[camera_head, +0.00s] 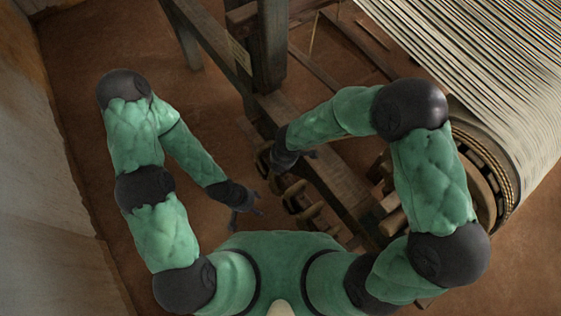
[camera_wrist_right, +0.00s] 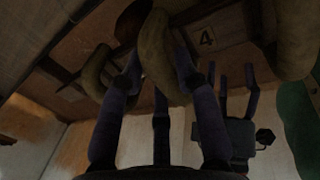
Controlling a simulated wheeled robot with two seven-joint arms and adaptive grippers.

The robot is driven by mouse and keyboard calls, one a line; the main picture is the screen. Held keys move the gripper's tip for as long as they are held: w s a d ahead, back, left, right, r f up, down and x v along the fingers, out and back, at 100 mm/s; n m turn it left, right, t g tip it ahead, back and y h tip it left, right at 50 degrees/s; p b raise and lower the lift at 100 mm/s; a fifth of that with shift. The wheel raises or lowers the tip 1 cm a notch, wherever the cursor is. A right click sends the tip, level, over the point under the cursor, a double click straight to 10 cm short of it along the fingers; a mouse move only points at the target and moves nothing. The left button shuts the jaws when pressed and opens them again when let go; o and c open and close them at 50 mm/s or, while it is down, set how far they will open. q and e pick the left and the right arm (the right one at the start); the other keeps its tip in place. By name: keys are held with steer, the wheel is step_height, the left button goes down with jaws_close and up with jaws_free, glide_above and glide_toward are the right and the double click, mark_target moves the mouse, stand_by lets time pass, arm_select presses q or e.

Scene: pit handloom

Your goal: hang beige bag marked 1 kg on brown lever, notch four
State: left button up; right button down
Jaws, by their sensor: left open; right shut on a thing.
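In the right wrist view, my right gripper (camera_wrist_right: 158,75) is shut on a beige bag (camera_wrist_right: 152,50), a curved soft shape between its fingers. No 1 kg mark is legible on it. A brown wooden surface with a black number 4 (camera_wrist_right: 205,38) is just behind and to the right of the bag; I cannot tell whether the bag touches it or hangs from it. In the head view my right gripper (camera_head: 297,156) is beside the loom's timber, its load hidden. My left gripper (camera_head: 248,205) is open and empty, lower left of it.
Another beige bag-like shape (camera_wrist_right: 95,73) is left of the held one, and a larger one (camera_wrist_right: 297,38) is at the right. Several brownish pieces (camera_head: 293,190) line the loom beam (camera_head: 338,182). A wide warp roll (camera_head: 500,110) stands at right. Bare floor (camera_head: 85,75) is at left.

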steer(key=shift+f, duration=0.2)
stand_by(0.6)
steer(key=c, duration=0.8)
jaws_free()
steer(key=shift+s, duration=0.1)
steer(key=r, duration=0.4)
steer(key=s+d+r, duration=0.1)
steer(key=r, duration=0.6)
steer(key=shift+s+d+r, duration=0.15)
steer(key=shift+s+r, duration=0.2)
steer(key=shift+s, duration=0.1)
